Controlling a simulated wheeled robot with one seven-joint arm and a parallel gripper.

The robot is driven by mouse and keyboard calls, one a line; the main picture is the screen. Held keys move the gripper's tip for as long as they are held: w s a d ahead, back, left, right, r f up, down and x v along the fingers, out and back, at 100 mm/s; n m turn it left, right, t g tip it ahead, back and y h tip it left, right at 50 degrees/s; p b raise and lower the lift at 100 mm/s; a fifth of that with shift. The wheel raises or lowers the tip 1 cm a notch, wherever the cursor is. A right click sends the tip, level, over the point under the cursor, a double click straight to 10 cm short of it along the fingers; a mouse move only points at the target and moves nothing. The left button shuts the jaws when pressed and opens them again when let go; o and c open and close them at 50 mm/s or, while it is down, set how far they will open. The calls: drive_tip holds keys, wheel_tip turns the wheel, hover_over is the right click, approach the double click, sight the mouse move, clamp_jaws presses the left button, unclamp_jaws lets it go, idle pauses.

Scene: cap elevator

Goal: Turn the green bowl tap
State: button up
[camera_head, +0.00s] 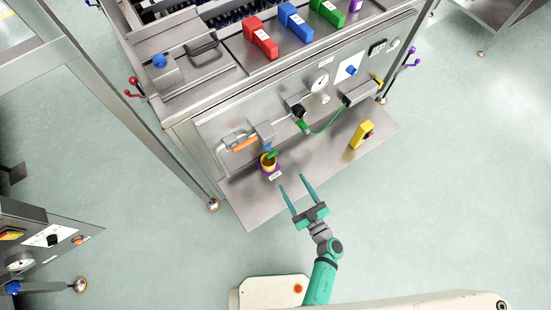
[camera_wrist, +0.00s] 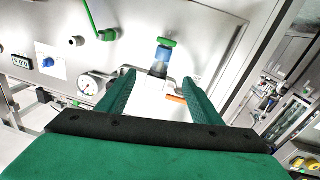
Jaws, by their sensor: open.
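An orange handle (camera_head: 244,145) is left of the tap. A green lever with hose (camera_head: 325,127), a gauge (camera_head: 320,80) and a yellow block (camera_head: 361,135) are to the right. The shelf (camera_head: 325,165) has bare room between bowl and yellow block.

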sight(272, 154)
drive_tip(key=w+a+f, duration=0.1)
drive_tip(key=w+a, duration=0.2)
drive_tip(key=w, duration=0.3)
drive_tip(key=w+a+f+g+y, duration=0.1)
drive_tip(key=w+a+f, duration=0.1)
drive_tip(key=w, duration=0.5)
drive_tip(key=shift+a+f+y, duration=0.3)
drive_tip(key=shift+a, duration=0.3)
drive_tip(key=shift+w, duration=0.1)
drive_tip(key=c, duration=1.1)
